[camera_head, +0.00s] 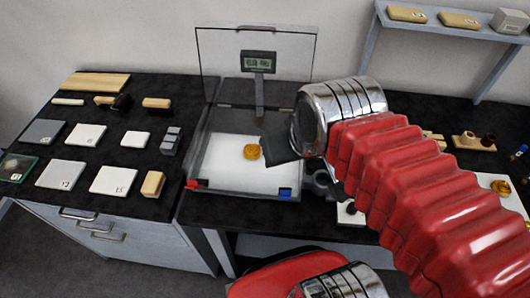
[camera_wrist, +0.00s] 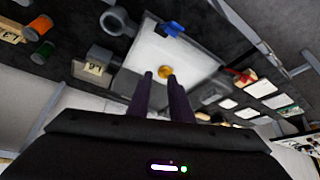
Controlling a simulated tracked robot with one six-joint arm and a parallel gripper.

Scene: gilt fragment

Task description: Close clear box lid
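The clear box (camera_head: 193,165) stands on the dark bench, with a white floor and a dark frame. Its transparent lid (camera_head: 222,52) stands up at the back, open. A gold fragment (camera_head: 251,152) lies on the white floor; it also shows in the wrist view (camera_wrist: 165,71). My gripper (camera_head: 272,146) is over the right part of the box, in front of the raised lid and apart from it. In the wrist view my gripper's two dark fingers (camera_wrist: 160,77) are apart with nothing visibly held between them. My wrist hides the box's right side.
A digital display (camera_head: 258,61) on a stand rises at the back of the box. Red (camera_head: 192,184) and blue (camera_head: 285,193) pieces sit at its front corners. Blocks and tiles cover the left bench. A shelf (camera_head: 450,28) hangs at upper right.

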